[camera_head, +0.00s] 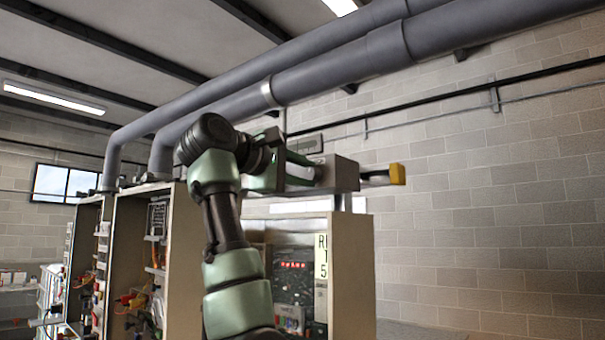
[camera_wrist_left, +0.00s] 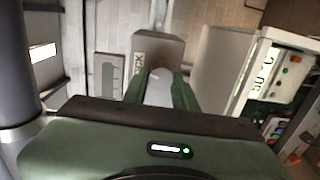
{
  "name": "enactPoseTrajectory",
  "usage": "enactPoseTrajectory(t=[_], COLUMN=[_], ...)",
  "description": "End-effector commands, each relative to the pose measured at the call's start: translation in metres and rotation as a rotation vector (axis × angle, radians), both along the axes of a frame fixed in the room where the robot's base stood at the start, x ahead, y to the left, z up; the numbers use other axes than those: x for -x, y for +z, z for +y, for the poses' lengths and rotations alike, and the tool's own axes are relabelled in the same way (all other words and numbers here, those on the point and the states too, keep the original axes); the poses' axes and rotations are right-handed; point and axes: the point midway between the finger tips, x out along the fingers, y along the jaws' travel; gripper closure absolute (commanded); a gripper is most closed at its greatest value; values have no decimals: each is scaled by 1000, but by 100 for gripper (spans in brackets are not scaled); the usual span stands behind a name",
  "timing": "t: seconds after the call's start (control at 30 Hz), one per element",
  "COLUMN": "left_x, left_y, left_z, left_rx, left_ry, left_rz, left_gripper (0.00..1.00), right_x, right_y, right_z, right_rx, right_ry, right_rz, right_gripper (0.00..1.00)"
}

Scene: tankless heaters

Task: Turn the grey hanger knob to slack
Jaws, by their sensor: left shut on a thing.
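The grey hanger knob shows as a pale grey rounded piece (camera_wrist_left: 158,90) between my green fingers in the left wrist view. In the head view it is a light strip (camera_head: 301,171), mostly hidden by the fingers. My left gripper (camera_head: 308,167) is shut on it, reaching in from the left at the height of the cabinet tops. Right beyond the fingertips is a grey box (camera_head: 340,173), also in the wrist view (camera_wrist_left: 158,49) with a dark-lettered label. A yellow-ended lever (camera_head: 398,174) sticks out to its right. The knob's turn angle cannot be told. My right gripper is out of view.
Two thick grey pipes (camera_head: 330,75) run overhead above my arm. Open cabinets (camera_head: 140,250) with fittings stand at left, and another cabinet (camera_head: 350,270) with a panel stands just below the gripper. A block wall (camera_head: 490,220) is behind; space to the right is free.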

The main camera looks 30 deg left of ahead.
Motion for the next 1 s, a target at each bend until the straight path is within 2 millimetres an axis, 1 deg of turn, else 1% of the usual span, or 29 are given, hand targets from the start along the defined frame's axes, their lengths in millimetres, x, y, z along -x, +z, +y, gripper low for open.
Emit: enactPoseTrajectory(t=[0.4, 0.43, 0.5, 0.83, 0.93, 1.0], left_x=[0, 0, 0, 2, 12, 23], left_y=[2, 2, 2, 0, -1, -2], left_z=[-1, -1, -1, 0, 1, 2], left_rx=[6, 5, 5, 5, 5, 6], left_ry=[-1, -1, -1, 0, 0, 0], left_rz=[-4, -5, -5, -3, -5, -6], left_gripper=[100, 67, 50, 50, 50, 50], right_x=[0, 0, 0, 0, 0, 0], right_y=[0, 0, 0, -2, -9, -17], right_z=[0, 0, 0, -1, -1, -1], right_rx=[0, 0, 0, 1, 1, 1], right_ry=[0, 0, 0, 0, 0, 0], right_rz=[0, 0, 0, 0, 1, 1], right_gripper=[50, 50, 50, 50, 50, 50])
